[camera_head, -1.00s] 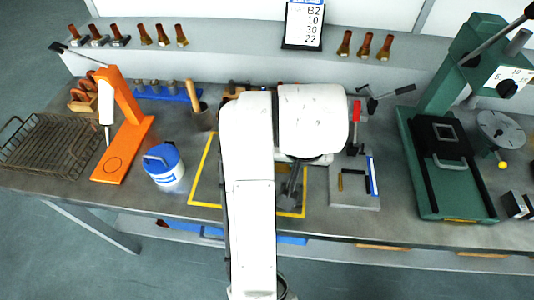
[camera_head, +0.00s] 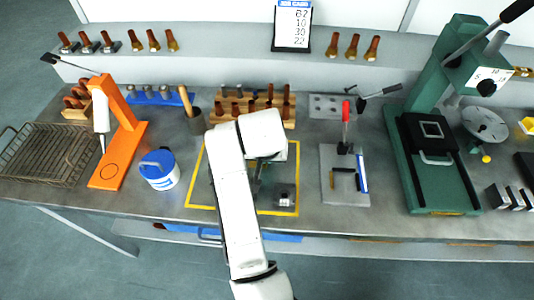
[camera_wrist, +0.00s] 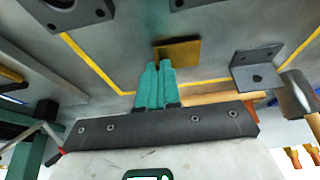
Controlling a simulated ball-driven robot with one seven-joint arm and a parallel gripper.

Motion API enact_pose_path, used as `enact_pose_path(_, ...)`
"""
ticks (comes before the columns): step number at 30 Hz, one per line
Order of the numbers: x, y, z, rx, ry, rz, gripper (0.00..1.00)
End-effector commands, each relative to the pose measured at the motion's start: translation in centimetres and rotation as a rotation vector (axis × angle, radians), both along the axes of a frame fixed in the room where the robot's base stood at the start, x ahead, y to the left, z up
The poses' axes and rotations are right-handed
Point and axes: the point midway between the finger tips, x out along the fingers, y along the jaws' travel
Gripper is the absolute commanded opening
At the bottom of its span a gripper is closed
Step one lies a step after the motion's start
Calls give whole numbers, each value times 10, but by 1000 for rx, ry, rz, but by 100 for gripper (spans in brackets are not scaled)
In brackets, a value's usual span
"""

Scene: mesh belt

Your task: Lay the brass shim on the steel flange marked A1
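The brass shim (camera_wrist: 178,52), a flat yellow-brown plate, shows in the wrist view, just beyond my fingertips; my arm hides it in the head view. My gripper (camera_wrist: 159,66) has teal fingers side by side, almost touching, with nothing clearly seen between them. The fingertips overlap the shim's lower left corner in the picture; I cannot tell whether they touch it. Grey steel pieces with holes stand around it: one at right (camera_wrist: 258,68), one at top left (camera_wrist: 68,12), one at the top edge (camera_wrist: 190,3). One shows in the head view (camera_head: 285,195). No A1 mark is readable.
A yellow outline (camera_head: 237,209) frames the work area on the bench. Left are a blue-white tub (camera_head: 160,170), an orange stand (camera_head: 122,150) and a wire basket (camera_head: 45,155). Right are a clamp plate (camera_head: 345,190) and a green press (camera_head: 435,170). A wooden rack (camera_head: 250,104) stands behind.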

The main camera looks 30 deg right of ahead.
Motion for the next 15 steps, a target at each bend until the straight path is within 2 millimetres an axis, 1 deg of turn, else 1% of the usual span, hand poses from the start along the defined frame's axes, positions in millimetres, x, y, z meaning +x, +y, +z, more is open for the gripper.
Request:
enact_pose_path(8, 0, 0, -2, -1, -2, -1, 0)
enact_pose_path(12, 0, -1, -6, -1, -2, -1, 0)
enact_pose_path(13, 0, 0, -5, 0, -1, -1, 6)
enact_pose_path(15, 0, 0, -5, 0, -1, -1, 13)
